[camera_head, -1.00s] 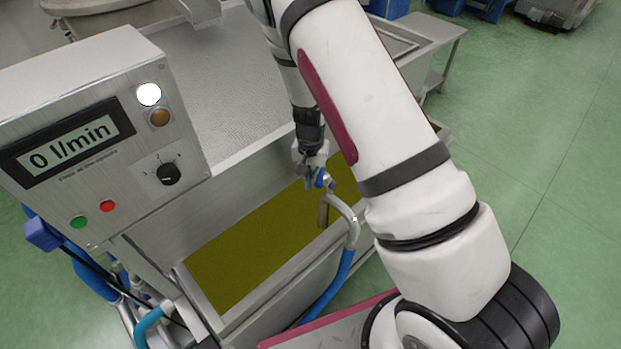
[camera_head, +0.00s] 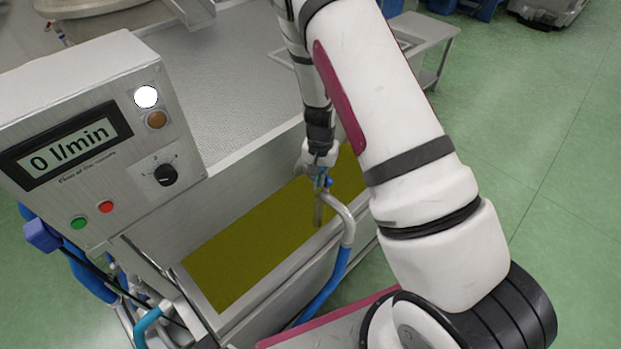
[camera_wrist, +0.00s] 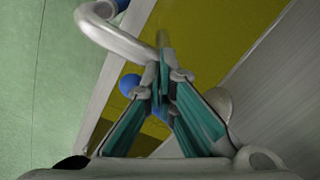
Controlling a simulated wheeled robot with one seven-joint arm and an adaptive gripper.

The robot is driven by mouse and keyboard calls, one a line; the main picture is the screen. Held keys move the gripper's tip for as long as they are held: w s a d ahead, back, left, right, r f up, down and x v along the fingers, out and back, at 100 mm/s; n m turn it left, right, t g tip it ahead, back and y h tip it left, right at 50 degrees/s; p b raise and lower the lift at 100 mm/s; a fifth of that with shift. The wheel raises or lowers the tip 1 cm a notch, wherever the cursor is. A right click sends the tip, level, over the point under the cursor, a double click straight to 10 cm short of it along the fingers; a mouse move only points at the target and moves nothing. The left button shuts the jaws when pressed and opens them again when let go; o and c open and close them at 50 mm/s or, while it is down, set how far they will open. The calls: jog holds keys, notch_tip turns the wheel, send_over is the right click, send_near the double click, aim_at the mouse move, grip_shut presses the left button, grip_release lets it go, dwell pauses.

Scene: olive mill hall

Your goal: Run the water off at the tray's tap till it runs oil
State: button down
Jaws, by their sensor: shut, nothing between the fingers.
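The tray (camera_head: 222,308) is a long metal trough holding a flat olive-yellow liquid (camera_head: 235,258). A bent grey metal pipe (camera_head: 345,222) hooks over its near wall, with a blue hose (camera_head: 328,292) below it outside. The pipe also shows in the wrist view (camera_wrist: 112,38). My gripper (camera_head: 322,178) is over the trough by the pipe's inner end. In the wrist view my gripper (camera_wrist: 161,75) is shut and empty, its tips overlapping the pipe's end in the picture; contact is unclear. A blue rounded part (camera_wrist: 130,85), possibly the tap's handle, is partly hidden behind the fingers.
A control box (camera_head: 180,135) stands at left, its display (camera_head: 68,143) reading "0 l/min". It has a lit white lamp (camera_head: 146,97), an amber lamp (camera_head: 156,120), a black knob (camera_head: 165,175), and red and green buttons. Green floor (camera_head: 560,130) at right is clear.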

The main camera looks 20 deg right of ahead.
jog(key=shift+w+d, duration=0.15)
jog(key=shift+d, duration=1.6)
notch_tip(320, 180, up, 6)
jog(key=shift+p, duration=0.6)
jog(key=shift+a, duration=0.1)
jog(key=shift+a, duration=0.1)
